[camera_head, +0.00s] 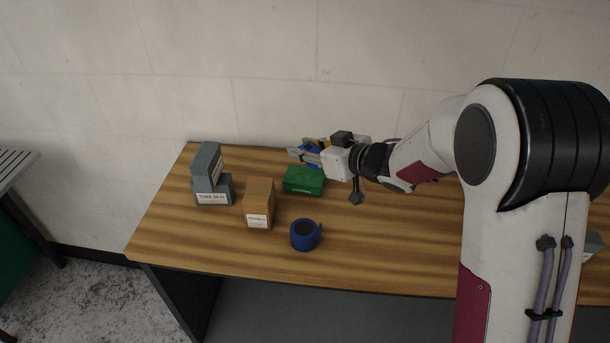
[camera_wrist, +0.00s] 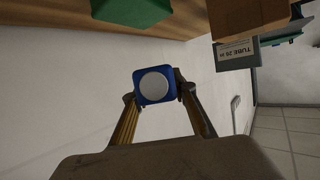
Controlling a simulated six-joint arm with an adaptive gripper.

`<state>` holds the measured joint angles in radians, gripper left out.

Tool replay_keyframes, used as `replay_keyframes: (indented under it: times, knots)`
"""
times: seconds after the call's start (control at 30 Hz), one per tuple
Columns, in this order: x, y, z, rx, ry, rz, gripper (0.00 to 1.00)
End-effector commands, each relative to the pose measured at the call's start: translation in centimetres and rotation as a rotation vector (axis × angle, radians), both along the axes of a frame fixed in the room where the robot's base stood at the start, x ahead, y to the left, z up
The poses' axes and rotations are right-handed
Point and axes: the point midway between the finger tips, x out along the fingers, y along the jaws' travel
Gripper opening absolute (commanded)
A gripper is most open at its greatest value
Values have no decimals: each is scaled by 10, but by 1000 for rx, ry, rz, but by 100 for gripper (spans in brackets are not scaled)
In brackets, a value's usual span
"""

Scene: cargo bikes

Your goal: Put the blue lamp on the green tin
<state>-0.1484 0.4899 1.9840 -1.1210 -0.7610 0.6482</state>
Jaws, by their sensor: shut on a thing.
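The blue lamp (camera_wrist: 146,101) is square with a round pale face, and it sits between the two fingers of my gripper (camera_wrist: 155,87) in the wrist view. In the head view my gripper (camera_head: 304,152) is shut on the lamp, which shows as a small blue patch partly hidden by the fingers. The green tin (camera_head: 304,180) stands on the table, just below the gripper in the picture. The tin also shows at the top of the wrist view (camera_wrist: 130,8), apart from the lamp. The lamp is held clear of the table.
A brown box (camera_head: 258,200) stands left of the tin, with grey boxes (camera_head: 208,165) stacked farther left. A pale wall (camera_head: 270,70) rises behind.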

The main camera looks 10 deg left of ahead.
Motion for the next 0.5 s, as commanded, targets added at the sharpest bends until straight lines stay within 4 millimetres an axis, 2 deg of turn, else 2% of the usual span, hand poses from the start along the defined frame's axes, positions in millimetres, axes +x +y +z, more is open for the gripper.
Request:
replay_keyframes:
  times: [0.1, 0.17, 0.37, 0.5]
  knots:
    - [7, 24, 7, 1, -2, 8, 4]
    - [13, 30, 11, 1, -2, -1, 4]
    - [38, 23, 24, 0, -2, -71, 4]
    - [39, 20, 20, 0, 1, -91, 4]
